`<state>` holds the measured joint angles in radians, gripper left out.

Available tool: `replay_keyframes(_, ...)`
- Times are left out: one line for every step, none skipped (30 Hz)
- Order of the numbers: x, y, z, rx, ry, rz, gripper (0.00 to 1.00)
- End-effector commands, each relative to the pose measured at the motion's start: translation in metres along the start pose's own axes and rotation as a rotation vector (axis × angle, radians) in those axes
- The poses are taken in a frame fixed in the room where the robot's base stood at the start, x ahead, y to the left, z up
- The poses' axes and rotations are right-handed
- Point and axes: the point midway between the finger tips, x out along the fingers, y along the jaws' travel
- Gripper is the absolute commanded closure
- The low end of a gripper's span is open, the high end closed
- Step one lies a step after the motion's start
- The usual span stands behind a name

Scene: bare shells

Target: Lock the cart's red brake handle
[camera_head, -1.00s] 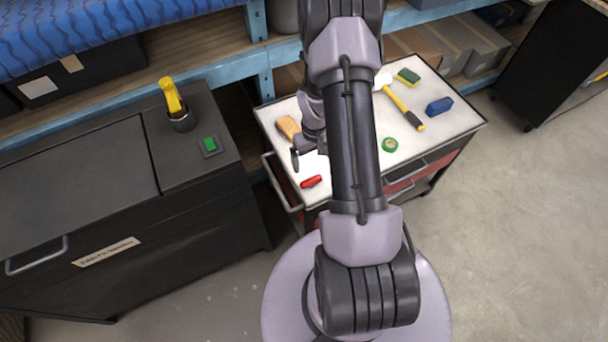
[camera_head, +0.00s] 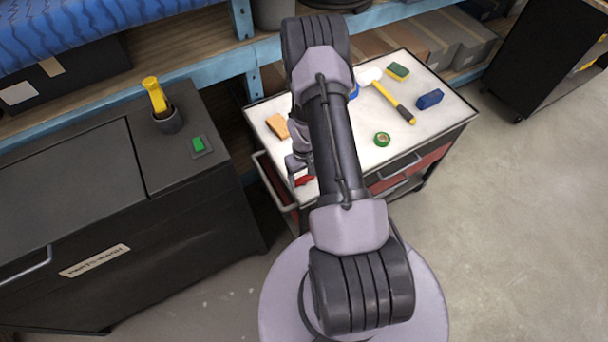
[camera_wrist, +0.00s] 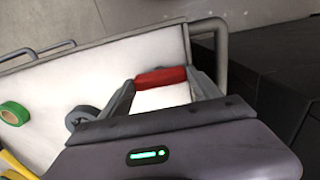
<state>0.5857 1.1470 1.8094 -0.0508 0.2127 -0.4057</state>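The cart (camera_head: 350,150) has a pale top and red drawers and stands in the middle of the head view. Its red brake handle (camera_head: 305,180) lies at the near left corner of the top, partly behind my gripper (camera_head: 298,165). In the wrist view the red handle (camera_wrist: 160,77) lies crosswise between the two fingertips of my gripper (camera_wrist: 162,82). The fingers are spread wide, one near each end of the handle. Whether either finger touches it cannot be told.
A green tape roll (camera_head: 382,139), a hammer (camera_head: 394,101), a blue block (camera_head: 429,99), a sponge (camera_head: 398,71) and a tan block (camera_head: 278,126) lie on the cart top. A dark parts-wash cabinet (camera_head: 90,200) stands left. A grey push rail (camera_wrist: 222,50) edges the cart.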

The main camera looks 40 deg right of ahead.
Motion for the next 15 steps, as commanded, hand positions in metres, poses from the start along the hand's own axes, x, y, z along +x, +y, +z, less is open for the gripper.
replay_keyframes(-0.0001, -0.0001, 0.0000, 0.000, 0.000, 0.000, 0.49)
replay_keyframes(-0.0001, -0.0001, 0.0000, 0.000, 0.000, 0.000, 0.55)
replay_keyframes(-0.0001, -0.0001, 0.0001, 0.000, 0.000, 0.000, 0.62)
replay_keyframes(-0.0001, -0.0001, 0.0001, 0.000, 0.000, 0.000, 0.68)
replay_keyframes(-0.0001, -0.0001, 0.0001, 0.000, 0.000, 0.000, 0.68)
replay_keyframes(-0.0001, -0.0001, 0.0000, 0.001, 0.000, 0.000, 0.68)
replay_keyframes(0.0000, -0.0001, 0.0001, 0.002, 0.000, 0.000, 0.68)
replay_keyframes(0.0001, -0.0001, 0.0001, 0.005, 0.000, 0.000, 0.68)
replay_keyframes(0.0002, -0.0001, 0.0001, 0.010, 0.000, 0.000, 0.68)
replay_keyframes(0.0003, -0.0001, 0.0001, 0.015, 0.000, 0.000, 0.68)
replay_keyframes(0.0005, -0.0001, 0.0001, 0.022, 0.000, 0.000, 0.68)
replay_keyframes(0.0007, -0.0001, 0.0001, 0.035, 0.000, 0.000, 0.68)
replay_keyframes(0.0010, -0.0001, 0.0001, 0.046, -0.001, 0.000, 0.68)
replay_keyframes(0.0012, -0.0001, 0.0001, 0.058, -0.001, 0.000, 0.68)
replay_keyframes(0.0015, 0.0000, 0.0002, 0.080, -0.001, 0.000, 0.68)
